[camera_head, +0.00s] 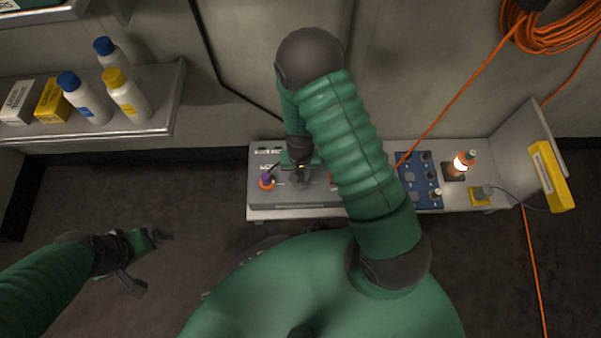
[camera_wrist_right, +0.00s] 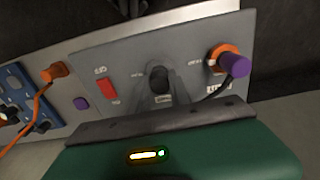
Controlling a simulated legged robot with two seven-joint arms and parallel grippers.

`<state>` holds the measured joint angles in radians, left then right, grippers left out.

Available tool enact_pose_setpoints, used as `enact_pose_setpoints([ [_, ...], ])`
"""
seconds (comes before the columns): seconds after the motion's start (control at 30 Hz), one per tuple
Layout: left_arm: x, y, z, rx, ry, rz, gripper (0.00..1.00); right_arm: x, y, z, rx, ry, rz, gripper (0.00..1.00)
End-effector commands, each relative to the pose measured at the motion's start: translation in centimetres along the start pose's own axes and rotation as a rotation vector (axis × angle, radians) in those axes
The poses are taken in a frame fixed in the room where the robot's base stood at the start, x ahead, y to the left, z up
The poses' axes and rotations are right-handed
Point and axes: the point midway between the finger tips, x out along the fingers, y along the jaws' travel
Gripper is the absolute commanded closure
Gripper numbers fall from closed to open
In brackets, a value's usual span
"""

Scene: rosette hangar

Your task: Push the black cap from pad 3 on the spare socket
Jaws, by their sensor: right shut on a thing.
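My right gripper (camera_head: 302,172) reaches down over the grey panel box (camera_head: 262,193) on the bench. In the right wrist view its grey fingers (camera_wrist_right: 160,92) are shut on the black cap (camera_wrist_right: 159,79), which stands out in front of the panel face. The spare socket cannot be made out; whether the cap touches one is hidden. The blue board with the pads (camera_head: 409,172) is right of the panel and bears several dark caps; pad numbers are unreadable. My left gripper (camera_head: 152,262) hangs over the floor, apart from the bench, its fingers spread and empty.
An orange ring with a purple plug (camera_wrist_right: 236,65) and black lead sits beside the cap. A red switch (camera_wrist_right: 107,88) is on the other side. An orange cable (camera_head: 450,100) crosses to the bench.

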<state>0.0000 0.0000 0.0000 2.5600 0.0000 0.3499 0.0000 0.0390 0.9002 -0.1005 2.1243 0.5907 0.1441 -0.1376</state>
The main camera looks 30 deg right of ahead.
Motion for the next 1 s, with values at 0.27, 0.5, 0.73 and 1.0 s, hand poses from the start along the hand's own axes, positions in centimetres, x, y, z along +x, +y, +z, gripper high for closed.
enact_pose_setpoints([
  [0.27, 0.04, 0.0, 0.01, 0.0, 0.0, 0.0, 0.0, 0.03, 0.01, -0.02, 0.001, 0.0, 0.0, 1.0],
  [0.5, -0.41, 0.0, -0.1, 0.0, 0.0, 0.0, 0.0, -0.09, 0.03, 0.0, 0.001, -0.001, 0.0, 1.0],
  [0.73, -0.39, 0.0, -0.09, 0.0, 0.0, 0.0, 0.0, 0.04, 0.02, -0.04, 0.001, 0.001, 0.0, 1.0],
  [1.0, -0.29, 0.0, -0.06, 0.0, 0.0, 0.0, 0.0, 0.54, 0.04, -0.06, 0.001, 0.001, 0.0, 1.0],
])
